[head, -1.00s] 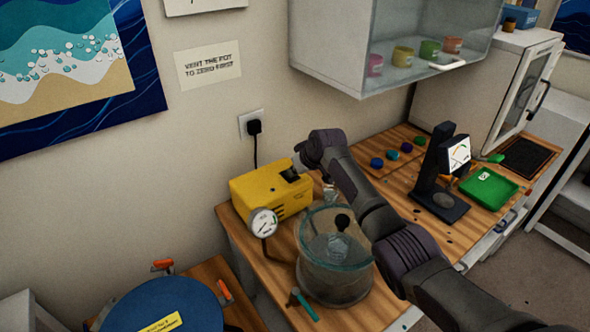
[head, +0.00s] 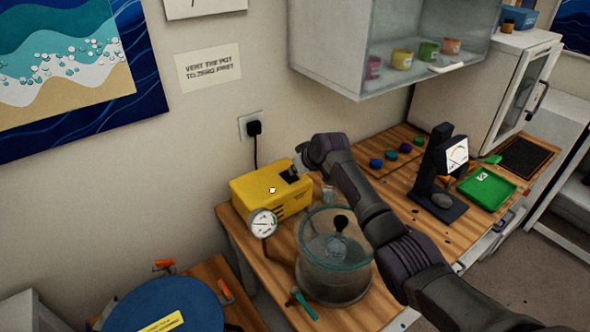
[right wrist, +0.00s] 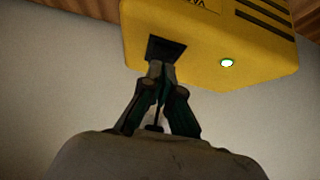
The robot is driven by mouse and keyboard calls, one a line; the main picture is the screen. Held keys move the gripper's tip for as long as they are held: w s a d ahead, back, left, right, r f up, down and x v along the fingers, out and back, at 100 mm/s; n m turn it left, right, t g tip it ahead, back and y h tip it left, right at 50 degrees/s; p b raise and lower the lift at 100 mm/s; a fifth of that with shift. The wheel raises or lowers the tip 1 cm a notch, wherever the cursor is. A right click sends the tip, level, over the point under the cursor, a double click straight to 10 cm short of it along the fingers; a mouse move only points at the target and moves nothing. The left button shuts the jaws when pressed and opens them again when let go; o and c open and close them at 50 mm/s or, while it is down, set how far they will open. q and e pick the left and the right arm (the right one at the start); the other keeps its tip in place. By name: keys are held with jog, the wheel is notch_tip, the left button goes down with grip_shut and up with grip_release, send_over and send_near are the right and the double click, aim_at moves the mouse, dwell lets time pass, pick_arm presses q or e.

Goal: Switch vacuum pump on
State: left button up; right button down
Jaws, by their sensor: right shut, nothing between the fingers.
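The vacuum pump is a yellow box (head: 262,196) at the back left of the wooden bench, and it also shows in the right wrist view (right wrist: 215,45). My right gripper (right wrist: 160,78) is shut and empty, with its fingertips at the black switch recess (right wrist: 166,50) on the pump. In the head view, the right gripper (head: 297,172) is at the pump's back right top, partly hidden by my own arm. The fingertips cover much of the switch, so its position is unclear. A small lamp (right wrist: 227,63) on the pump glows green-white. My left gripper is out of view.
A round gauge (head: 264,223) stands before the pump. A clear lidded pot (head: 335,272) stands close under my right forearm. A black scale-like stand (head: 437,170) and green tray (head: 487,187) are at right. A glass-fronted cabinet (head: 330,50) hangs above.

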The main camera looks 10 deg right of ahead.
jog(key=shift+w+r, duration=0.1)
jog(key=shift+r, duration=0.05)
notch_tip(320, 180, up, 4)
jog(key=p, duration=0.4)
pick_arm(q)
jog(key=b, duration=0.1)
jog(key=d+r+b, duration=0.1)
jog(key=b, duration=0.1)
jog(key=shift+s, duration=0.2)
pick_arm(e)
jog(key=s+d+r, duration=0.3)
jog(key=s+r, duration=0.2)
jog(key=s, duration=0.3)
jog(key=shift+r, duration=0.3)
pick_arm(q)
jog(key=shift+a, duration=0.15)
pick_arm(e)
jog(key=shift+w, duration=0.1)
jog(key=shift+d, duration=0.1)
